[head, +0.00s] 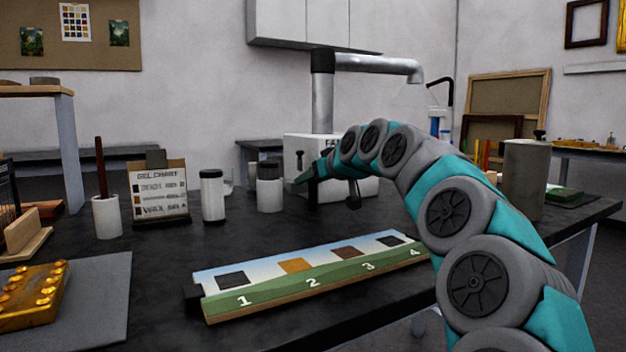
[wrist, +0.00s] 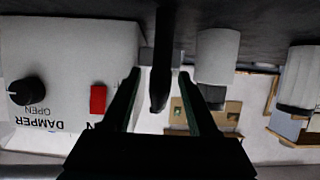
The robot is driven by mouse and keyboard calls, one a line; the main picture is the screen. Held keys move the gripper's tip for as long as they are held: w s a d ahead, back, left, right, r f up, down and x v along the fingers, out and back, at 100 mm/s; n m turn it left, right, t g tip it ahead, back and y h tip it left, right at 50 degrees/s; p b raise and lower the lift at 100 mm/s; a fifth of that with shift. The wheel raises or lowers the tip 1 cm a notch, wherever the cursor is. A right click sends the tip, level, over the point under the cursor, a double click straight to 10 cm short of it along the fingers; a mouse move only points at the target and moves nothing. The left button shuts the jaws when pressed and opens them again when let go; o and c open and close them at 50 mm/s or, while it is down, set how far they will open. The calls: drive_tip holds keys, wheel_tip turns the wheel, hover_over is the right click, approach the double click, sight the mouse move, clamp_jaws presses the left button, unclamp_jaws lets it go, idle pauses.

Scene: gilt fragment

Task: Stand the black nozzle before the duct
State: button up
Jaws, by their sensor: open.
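The black nozzle (head: 312,193) stands upright on the dark table, just in front of the white box and partly hidden by my gripper in the head view. In the wrist view, which is upside down, the nozzle (wrist: 162,60) shows as a dark tapered shape between the two fingers. My gripper (head: 302,178) is open, with a finger (wrist: 160,78) on either side of it; I cannot tell whether they touch it. The silver duct (head: 322,105) rises behind the white box and bends right, with a black collar.
The white box (wrist: 65,65) carries a damper knob and a red switch. White jars (head: 213,195) and (head: 270,190) stand left of my gripper. A numbered swatch board (head: 330,280) lies in front. A grey cylinder (head: 524,175) stands right. Bare table lies between board and jars.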

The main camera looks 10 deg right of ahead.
drive_tip(key=shift+r, duration=0.2)
drive_tip(key=v, duration=1.2)
idle(0.8)
